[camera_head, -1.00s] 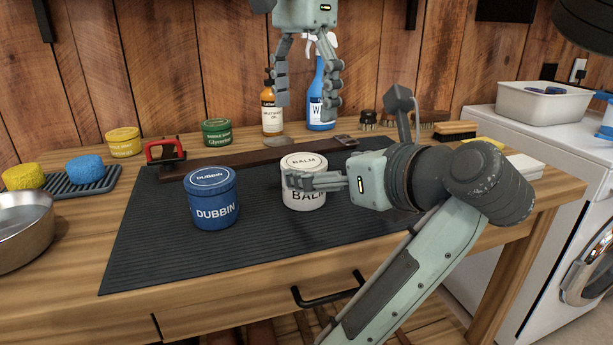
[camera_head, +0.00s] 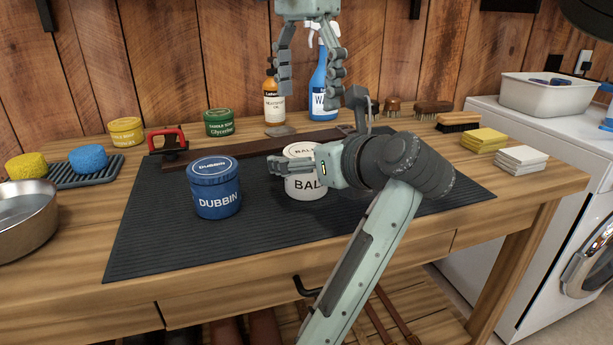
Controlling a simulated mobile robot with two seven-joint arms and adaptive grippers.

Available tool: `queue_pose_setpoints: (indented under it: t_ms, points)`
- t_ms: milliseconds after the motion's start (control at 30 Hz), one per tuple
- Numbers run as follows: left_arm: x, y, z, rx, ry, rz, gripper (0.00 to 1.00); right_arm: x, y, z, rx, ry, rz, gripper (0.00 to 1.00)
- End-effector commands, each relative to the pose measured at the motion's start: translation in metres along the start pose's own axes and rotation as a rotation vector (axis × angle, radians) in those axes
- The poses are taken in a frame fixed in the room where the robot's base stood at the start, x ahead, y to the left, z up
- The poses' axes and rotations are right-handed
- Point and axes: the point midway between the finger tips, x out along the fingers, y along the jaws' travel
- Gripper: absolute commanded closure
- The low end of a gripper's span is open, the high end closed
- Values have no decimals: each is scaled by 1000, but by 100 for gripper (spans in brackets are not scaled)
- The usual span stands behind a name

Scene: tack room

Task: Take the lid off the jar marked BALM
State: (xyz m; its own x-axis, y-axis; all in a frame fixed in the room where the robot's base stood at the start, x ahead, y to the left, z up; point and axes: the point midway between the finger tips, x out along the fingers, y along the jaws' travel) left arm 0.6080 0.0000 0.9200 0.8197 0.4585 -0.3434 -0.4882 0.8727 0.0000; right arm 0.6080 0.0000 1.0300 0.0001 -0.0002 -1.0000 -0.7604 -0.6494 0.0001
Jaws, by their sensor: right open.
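The white jar marked BALM (camera_head: 306,188) stands upright on the dark ribbed mat (camera_head: 150,240). Its white lid (camera_head: 301,149) is on top, partly hidden by my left gripper. My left gripper (camera_head: 276,165) lies across the upper front of the jar, fingers pointing left with tips just past the jar's left side. Whether its fingers grip the lid or jar, or are apart, I cannot tell. My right gripper (camera_head: 308,90) is open and empty, pointing down above the back of the table, in front of the bottles.
A blue DUBBIN jar (camera_head: 214,190) stands left of the BALM jar. Behind are a leather strap (camera_head: 245,148), a green tin (camera_head: 218,122), an amber bottle (camera_head: 274,103) and a blue spray bottle (camera_head: 319,90). A metal bowl (camera_head: 22,222) is far left. The front mat is clear.

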Motion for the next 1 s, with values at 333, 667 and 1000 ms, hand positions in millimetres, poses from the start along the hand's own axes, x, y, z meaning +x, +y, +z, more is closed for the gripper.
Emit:
queue_pose_setpoints:
  t_ms: [333,667,1000]
  points:
    - [0,0,0,0,0,0,60,0,0,0,0,0,0,19]
    - [0,0,0,0,0,0,100,0,0,0,11,0,0,19]
    - [0,0,0,0,-1,0,100,0,0,0,562,0,0,19]
